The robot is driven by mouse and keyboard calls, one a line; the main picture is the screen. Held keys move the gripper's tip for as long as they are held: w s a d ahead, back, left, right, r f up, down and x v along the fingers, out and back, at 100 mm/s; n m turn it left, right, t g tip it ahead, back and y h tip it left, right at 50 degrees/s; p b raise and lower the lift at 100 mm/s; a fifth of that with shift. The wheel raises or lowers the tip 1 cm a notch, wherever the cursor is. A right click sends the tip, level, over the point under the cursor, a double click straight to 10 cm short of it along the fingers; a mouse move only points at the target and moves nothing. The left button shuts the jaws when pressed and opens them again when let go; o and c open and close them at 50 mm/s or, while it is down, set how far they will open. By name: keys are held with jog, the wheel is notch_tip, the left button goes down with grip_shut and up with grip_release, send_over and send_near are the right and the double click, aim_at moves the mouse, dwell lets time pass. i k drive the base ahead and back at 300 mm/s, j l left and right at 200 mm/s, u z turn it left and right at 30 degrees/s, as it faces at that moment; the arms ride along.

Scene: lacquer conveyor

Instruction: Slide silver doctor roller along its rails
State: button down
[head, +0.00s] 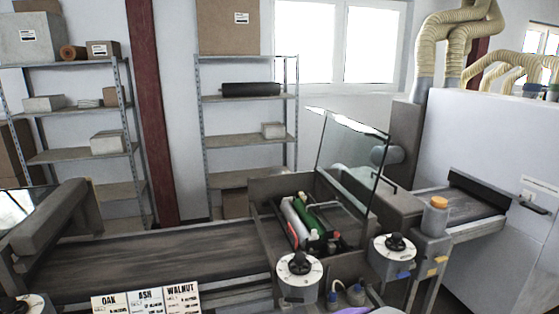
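The silver doctor roller (290,222) looks like a pale cylinder lying lengthwise in the open roller housing in the middle of the conveyor line. It lies beside a green roller (310,217), on its left. Small red and black parts (318,243) sit at the near ends of the rollers. The rails are too small to make out. A clear guard (352,150) stands raised over the right side of the housing.
Dial units (299,267) and (394,248) stand at the housing's near side. A belt (150,265) runs left, with OAK, ASH and WALNUT cards (146,301) in front. An orange-capped container (437,203) stands right. Shelves (247,140) line the wall.

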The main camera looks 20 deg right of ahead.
aim_at(300, 233)
jog(key=l+u, duration=0.4)
jog(key=l, duration=0.5)
jog(key=l+u, duration=0.35)
jog(key=l, duration=1.3)
jog(key=k+l, duration=0.15)
jog(key=l, duration=1.35)
jog(key=k+l, duration=0.15)
jog(key=l, duration=0.65)
